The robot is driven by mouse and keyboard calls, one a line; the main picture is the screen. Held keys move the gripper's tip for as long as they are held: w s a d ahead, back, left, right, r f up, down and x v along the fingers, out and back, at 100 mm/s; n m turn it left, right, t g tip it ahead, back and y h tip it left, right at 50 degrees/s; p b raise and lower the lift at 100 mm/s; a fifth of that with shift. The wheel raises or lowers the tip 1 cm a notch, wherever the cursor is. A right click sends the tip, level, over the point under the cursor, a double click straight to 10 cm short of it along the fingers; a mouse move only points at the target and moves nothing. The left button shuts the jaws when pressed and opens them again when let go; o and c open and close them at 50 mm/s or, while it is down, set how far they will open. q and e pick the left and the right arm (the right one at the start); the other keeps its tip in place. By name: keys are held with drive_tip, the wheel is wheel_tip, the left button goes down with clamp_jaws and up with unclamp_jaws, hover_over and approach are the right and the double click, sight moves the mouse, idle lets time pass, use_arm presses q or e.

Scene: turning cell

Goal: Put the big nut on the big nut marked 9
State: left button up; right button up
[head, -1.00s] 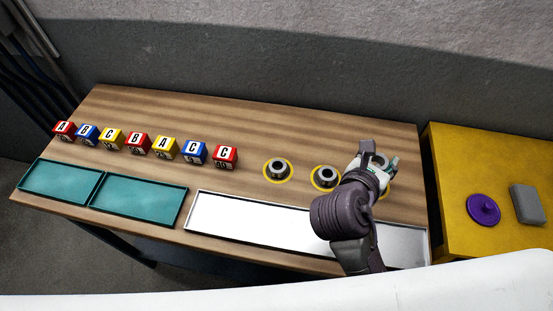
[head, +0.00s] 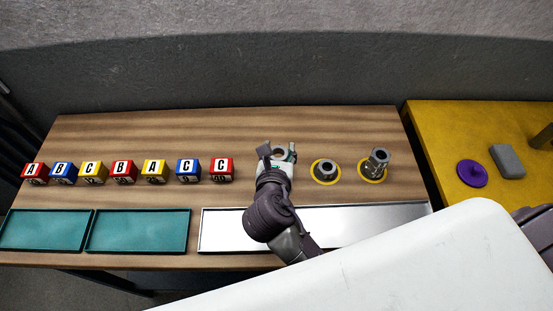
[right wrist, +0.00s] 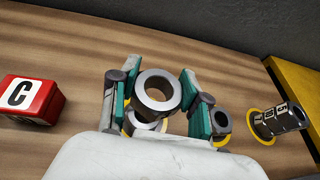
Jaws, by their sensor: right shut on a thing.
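My right gripper (head: 277,151) is over the leftmost of three yellow-ringed spots on the wooden table. It is shut on a big grey metal nut (right wrist: 158,90), a thick ring between its teal finger pads in the right wrist view. Just below it is another grey nut (right wrist: 145,123) with a yellow ring around its base, partly hidden by the held nut. I cannot tell whether the two touch. No 9 is readable on either. A middle nut (head: 326,171) and a taller metal part with markings (head: 377,160) stand on the other spots. My left gripper is out of view.
Several lettered cubes (head: 123,171) stand in a row at left. Two teal trays (head: 45,229) and a long white tray (head: 350,221) lie along the front edge. A yellow table (head: 440,125) at right holds a purple lidded disc (head: 472,173) and a grey block (head: 508,161).

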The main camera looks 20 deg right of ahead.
drive_tip(key=shift+w+a+f, duration=0.15)
drive_tip(key=shift+f, duration=0.05)
wheel_tip(320, 180, down, 3)
drive_tip(key=shift+f, duration=0.4)
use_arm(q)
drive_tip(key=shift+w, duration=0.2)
use_arm(e)
drive_tip(key=shift+f, duration=0.15)
drive_tip(key=o, duration=1.3)
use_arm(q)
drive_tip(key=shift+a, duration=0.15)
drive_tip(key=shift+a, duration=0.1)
use_arm(e)
drive_tip(key=b+v, duration=0.1)
drive_tip(key=v, duration=1.1)
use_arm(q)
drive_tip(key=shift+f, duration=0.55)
